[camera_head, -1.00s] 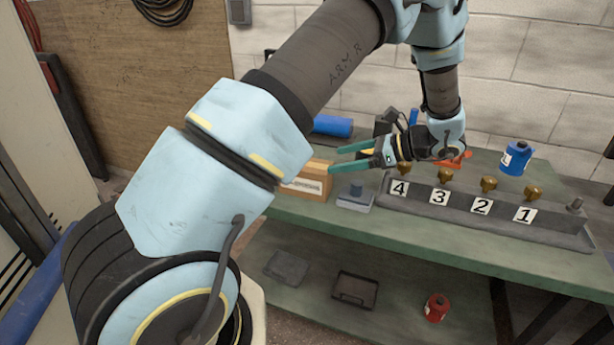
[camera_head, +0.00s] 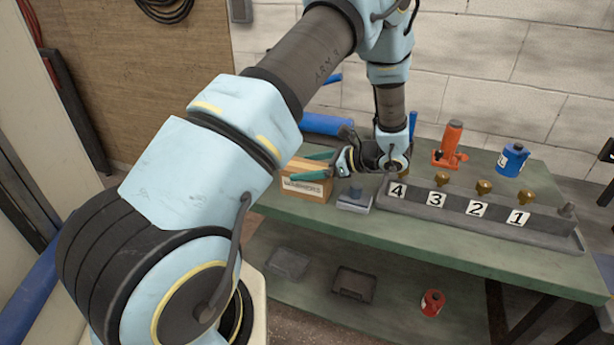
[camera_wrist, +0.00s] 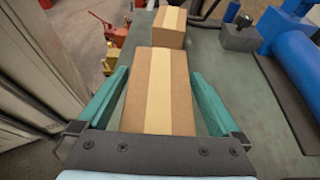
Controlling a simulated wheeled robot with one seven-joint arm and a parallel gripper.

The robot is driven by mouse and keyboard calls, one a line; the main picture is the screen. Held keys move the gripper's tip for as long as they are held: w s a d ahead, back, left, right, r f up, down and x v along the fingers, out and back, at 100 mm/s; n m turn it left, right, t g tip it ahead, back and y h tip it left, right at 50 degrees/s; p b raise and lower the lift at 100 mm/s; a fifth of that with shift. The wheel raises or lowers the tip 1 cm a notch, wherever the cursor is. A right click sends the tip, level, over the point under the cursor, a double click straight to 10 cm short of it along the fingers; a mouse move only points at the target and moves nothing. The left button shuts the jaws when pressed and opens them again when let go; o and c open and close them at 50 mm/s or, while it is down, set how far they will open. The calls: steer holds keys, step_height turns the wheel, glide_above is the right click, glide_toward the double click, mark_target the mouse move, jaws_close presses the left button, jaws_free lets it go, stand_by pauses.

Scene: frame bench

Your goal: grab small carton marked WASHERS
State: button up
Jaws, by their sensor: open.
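A small brown carton (camera_head: 304,190) stands at the left end of the green bench. Its front has a white label whose lettering is too blurred to read surely. In the wrist view a carton (camera_wrist: 158,95) with a pale tape strip lies between my fingers. My gripper (camera_wrist: 157,77) is open, with one teal finger along each side of it; whether they touch it I cannot tell. In the head view my gripper (camera_head: 312,165) is at the carton's upper part, pointing left. A second taped carton (camera_wrist: 168,27) stands beyond in the wrist view; my arm probably hides it in the head view.
The numbered rack (camera_head: 455,208) with brass fittings is farther right. A blue cylinder (camera_head: 326,123) lies behind. An orange jack (camera_head: 450,145) and a blue can (camera_head: 512,160) stand at the back right.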

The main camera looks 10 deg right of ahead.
jaws_close()
stand_by(0.8)
